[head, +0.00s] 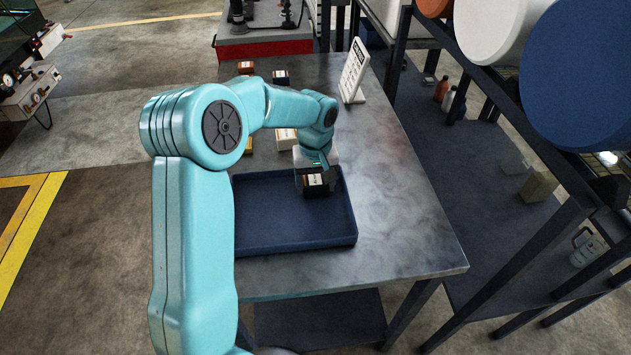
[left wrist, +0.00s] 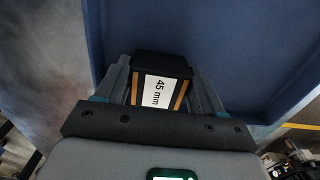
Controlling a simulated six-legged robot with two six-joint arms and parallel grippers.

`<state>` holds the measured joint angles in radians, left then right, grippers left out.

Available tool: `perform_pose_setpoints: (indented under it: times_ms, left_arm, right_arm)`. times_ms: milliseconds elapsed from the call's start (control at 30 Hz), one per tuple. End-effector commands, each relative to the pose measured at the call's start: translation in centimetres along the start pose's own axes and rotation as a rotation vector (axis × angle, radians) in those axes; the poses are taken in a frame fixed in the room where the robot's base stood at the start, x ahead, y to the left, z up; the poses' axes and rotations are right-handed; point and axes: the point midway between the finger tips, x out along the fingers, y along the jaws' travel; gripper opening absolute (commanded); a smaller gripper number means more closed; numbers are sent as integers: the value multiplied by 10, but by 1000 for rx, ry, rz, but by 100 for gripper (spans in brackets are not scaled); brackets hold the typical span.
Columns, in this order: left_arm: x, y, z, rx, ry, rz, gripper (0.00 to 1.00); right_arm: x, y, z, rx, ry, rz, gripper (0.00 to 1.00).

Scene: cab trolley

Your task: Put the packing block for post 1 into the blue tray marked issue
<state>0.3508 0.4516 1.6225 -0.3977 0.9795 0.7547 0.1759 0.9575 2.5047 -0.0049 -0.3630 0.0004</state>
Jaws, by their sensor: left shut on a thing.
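The blue tray (head: 280,228) lies on the metal table; its floor and walls fill much of the left wrist view (left wrist: 235,50). My left gripper (head: 316,172) is over the right part of the tray, pointing down. It is shut on a dark block (head: 316,182) with a white and orange label. In the left wrist view the block (left wrist: 158,92) sits between the fingers and its label reads "45 mm". I cannot tell whether the block touches the tray floor. No "issue" marking is readable. My right gripper is not in view.
Other labelled blocks (head: 281,77) stand at the back of the table, partly hidden by my left arm, with one pale block (head: 286,139) nearer the tray. A white sign (head: 354,71) stands at the back right. The table right of the tray is clear. A dark rack (head: 488,180) stands further right.

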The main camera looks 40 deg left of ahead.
Motion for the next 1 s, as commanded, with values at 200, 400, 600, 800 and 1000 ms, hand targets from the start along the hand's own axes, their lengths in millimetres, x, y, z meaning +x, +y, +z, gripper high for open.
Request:
perform_pose_setpoints:
  times_ms: [200, 400, 600, 800, 1000]
  left_arm:
    - [1, 0, 0, 0, 1, 0, 34]
    - [3, 0, 0, 0, 0, 0, 94]
    - [3, 0, 0, 0, 0, 0, 94]
    - [-10, 1, -1, 0, 3, 2, 94]
    - [-55, 1, -1, 0, 6, 3, 94]
  right_arm:
    - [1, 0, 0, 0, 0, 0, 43]
    - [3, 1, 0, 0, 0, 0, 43]
    - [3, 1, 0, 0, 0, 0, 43]
    - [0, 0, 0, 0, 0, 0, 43]
    - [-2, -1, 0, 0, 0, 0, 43]
